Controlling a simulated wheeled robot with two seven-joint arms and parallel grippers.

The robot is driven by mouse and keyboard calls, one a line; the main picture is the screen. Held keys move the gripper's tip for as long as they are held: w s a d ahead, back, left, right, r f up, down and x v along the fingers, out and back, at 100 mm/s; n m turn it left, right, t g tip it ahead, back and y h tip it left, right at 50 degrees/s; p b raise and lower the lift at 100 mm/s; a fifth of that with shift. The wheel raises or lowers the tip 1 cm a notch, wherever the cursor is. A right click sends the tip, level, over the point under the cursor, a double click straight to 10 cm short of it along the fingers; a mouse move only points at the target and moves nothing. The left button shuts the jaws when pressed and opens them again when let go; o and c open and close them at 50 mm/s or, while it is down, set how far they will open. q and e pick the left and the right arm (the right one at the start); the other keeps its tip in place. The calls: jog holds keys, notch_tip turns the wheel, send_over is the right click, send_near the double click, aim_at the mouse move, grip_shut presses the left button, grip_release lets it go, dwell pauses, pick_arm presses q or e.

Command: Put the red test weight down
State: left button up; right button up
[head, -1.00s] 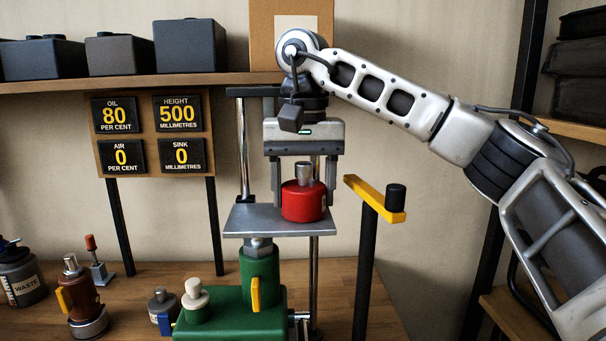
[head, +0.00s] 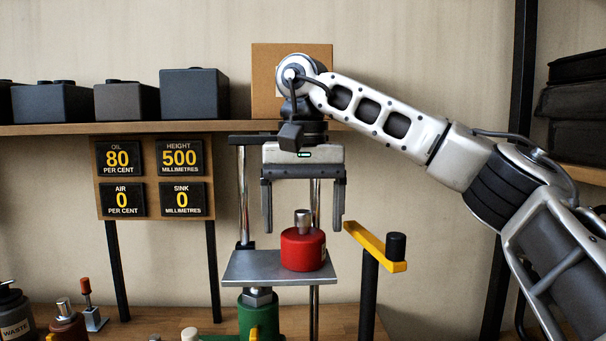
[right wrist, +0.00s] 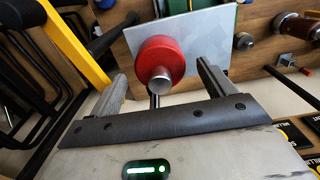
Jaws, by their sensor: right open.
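The red test weight (head: 303,250) stands upright on the flat grey metal plate (head: 250,268) in the head view, near the plate's right side. It has a shiny metal knob on top. My right gripper (head: 303,222) is open and empty above it, with a finger on either side of the knob and clear of it. In the right wrist view the weight (right wrist: 160,60) shows between and beyond the two open fingers, on the plate (right wrist: 205,45). My left gripper is not in view.
A yellow lever (head: 372,243) on a black post stands just right of the plate. A sign board (head: 155,178) reads oil 80, height 500, air 0, sink 0. Dark boxes (head: 195,95) and a cardboard box (head: 263,80) sit on the shelf behind.

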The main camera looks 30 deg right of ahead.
notch_tip(320, 180, up, 9)
jog(key=shift+f, duration=0.15)
dwell(0.6)
